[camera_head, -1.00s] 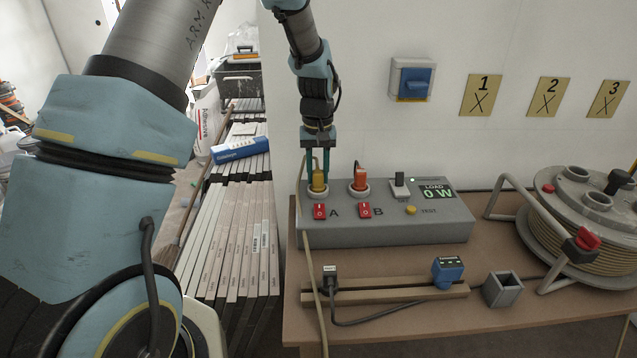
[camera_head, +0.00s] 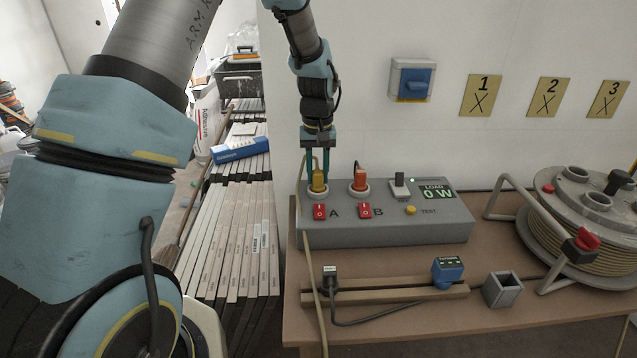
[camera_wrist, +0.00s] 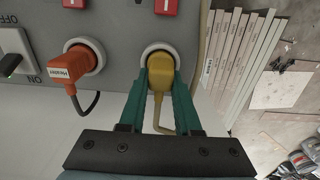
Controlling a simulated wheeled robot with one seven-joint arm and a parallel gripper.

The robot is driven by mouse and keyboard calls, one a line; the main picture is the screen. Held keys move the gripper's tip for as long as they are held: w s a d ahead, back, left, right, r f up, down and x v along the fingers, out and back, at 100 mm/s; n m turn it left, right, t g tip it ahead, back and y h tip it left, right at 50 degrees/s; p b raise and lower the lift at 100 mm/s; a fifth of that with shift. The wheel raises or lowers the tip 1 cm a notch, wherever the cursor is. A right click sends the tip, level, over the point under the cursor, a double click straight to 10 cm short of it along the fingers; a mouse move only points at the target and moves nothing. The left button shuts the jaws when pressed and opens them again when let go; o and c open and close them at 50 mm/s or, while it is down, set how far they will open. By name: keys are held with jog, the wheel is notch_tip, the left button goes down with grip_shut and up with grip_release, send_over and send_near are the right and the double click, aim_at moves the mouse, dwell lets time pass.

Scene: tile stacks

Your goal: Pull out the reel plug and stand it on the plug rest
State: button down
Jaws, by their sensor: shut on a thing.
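The yellow plug (camera_head: 319,181) sits in socket A at the left of the grey load box (camera_head: 440,228). A pale cord runs from it down past the box's left side. My gripper (camera_head: 319,172) points down and is shut on this plug. In the wrist view the green fingers of my gripper (camera_wrist: 160,82) flank the yellow plug (camera_wrist: 160,72), which is still in its round socket. A wooden rail (camera_head: 390,293) and a small grey open-topped holder (camera_head: 502,290) lie in front; I cannot tell which is the plug rest.
An orange plug (camera_head: 360,179), labelled Heater in the wrist view, is in socket B close beside. A black plug (camera_head: 329,279) and a blue device (camera_head: 447,272) stand on the rail. The cable reel (camera_head: 580,225) is at the right. The bench front is clear.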

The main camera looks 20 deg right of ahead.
jog(key=shift+r+p, duration=0.75)
jog(key=shift+r, duration=0.3)
dwell(0.7)
jog(key=shift+r+p, duration=1.35)
jog(key=shift+r, duration=0.55)
jog(key=shift+r, duration=0.1)
jog(key=shift+r+p, duration=1.1)
jog(key=shift+r, duration=0.3)
